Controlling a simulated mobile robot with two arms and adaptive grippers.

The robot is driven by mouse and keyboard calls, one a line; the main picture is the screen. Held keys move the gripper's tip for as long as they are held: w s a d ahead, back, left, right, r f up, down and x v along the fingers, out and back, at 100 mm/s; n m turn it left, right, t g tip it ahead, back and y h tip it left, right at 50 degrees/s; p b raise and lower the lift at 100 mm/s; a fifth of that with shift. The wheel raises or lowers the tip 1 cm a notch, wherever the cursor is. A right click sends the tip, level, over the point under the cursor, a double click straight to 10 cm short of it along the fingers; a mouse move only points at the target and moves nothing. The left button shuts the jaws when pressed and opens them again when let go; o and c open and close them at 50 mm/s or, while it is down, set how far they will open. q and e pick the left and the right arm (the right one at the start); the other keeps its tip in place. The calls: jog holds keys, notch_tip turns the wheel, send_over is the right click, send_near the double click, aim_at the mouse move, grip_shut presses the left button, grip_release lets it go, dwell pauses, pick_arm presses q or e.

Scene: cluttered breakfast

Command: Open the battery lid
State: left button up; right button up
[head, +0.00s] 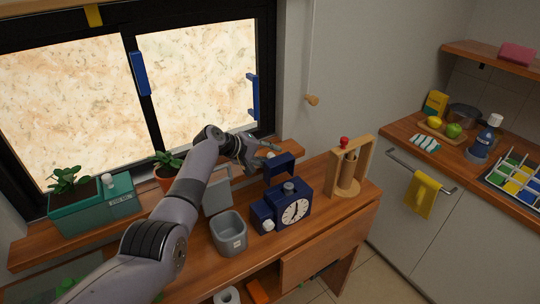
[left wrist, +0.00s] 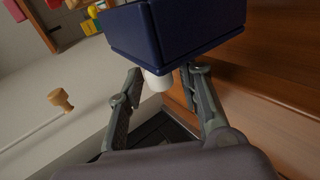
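A dark blue clock (head: 266,216) with a white dial stands on the wooden cabinet top. A blue box-like part (head: 281,169) sits above the clock at the back; I cannot tell whether it is the battery lid. It fills the top of the left wrist view (left wrist: 180,28), with a white knob (left wrist: 157,81) below its edge. My left gripper (head: 262,160) is behind and left of this part. In the left wrist view its two fingers (left wrist: 160,82) are apart, either side of the knob, with a gap showing. My right gripper is in no view.
A grey bin (head: 228,237) stands left of the clock, and a wooden frame with a red knob (head: 349,170) stands to its right. A potted plant (head: 165,172) and a green planter (head: 90,210) are by the window. A counter (head: 455,150) is at right.

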pick_arm(q)
notch_tip(320, 180, up, 10)
jog(key=shift+f, duration=0.1)
dwell(0.5)
